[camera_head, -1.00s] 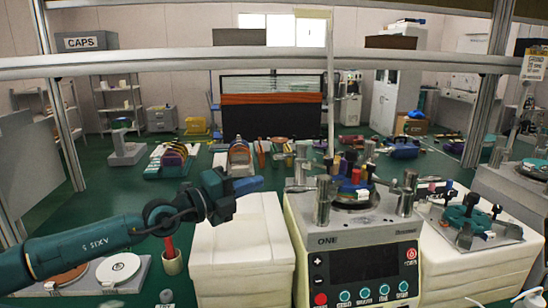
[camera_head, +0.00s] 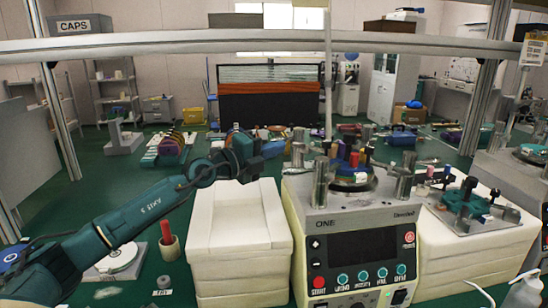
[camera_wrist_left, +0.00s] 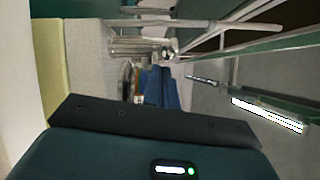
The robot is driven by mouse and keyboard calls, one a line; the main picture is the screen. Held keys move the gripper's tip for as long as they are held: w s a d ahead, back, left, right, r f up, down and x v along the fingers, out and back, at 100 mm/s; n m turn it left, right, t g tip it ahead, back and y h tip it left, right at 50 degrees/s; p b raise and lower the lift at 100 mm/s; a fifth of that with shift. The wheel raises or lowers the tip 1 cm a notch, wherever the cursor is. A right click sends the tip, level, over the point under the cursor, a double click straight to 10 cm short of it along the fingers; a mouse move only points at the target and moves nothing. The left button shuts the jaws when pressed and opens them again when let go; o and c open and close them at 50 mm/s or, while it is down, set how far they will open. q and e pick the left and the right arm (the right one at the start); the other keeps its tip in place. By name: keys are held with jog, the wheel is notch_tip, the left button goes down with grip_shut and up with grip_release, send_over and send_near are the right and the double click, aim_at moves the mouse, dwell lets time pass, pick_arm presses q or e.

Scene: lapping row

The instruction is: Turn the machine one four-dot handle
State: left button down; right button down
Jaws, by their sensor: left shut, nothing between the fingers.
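The machine marked ONE (camera_head: 345,222) stands right of centre, with a dark display and a row of buttons on its front. Metal posts with levers stand around its top plate, among them a front left post (camera_head: 320,186) and a right post (camera_head: 403,180). I cannot make out dots on any handle. My left gripper (camera_head: 274,150) is shut and empty, just left of the machine's posts and apart from the front left one. Its blue fingers (camera_wrist_left: 160,88) show together in the left wrist view, with a metal cylinder beyond them. My right gripper is not in view.
White stacked blocks (camera_head: 238,245) stand left of the machine, below my left arm. A red-handled tool sits in a cup (camera_head: 168,245) further left. A second fixture with a teal part (camera_head: 465,205) stands to the right. A rail crosses above.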

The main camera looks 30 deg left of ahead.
pick_arm(q)
jog(key=shift+a+r, duration=0.1)
dwell(0.3)
jog(key=shift+w+a+m+g+h+b, duration=0.15)
jog(key=shift+w+a+m+h+b, duration=0.15)
jog(key=shift+a+b, duration=0.25)
jog(key=shift+w+a+m+g+h+b, duration=0.15)
jog(key=shift+w+a+m+h+b, duration=0.1)
jog(key=shift+a+h+b, duration=0.25)
jog(key=shift+r, duration=0.1)
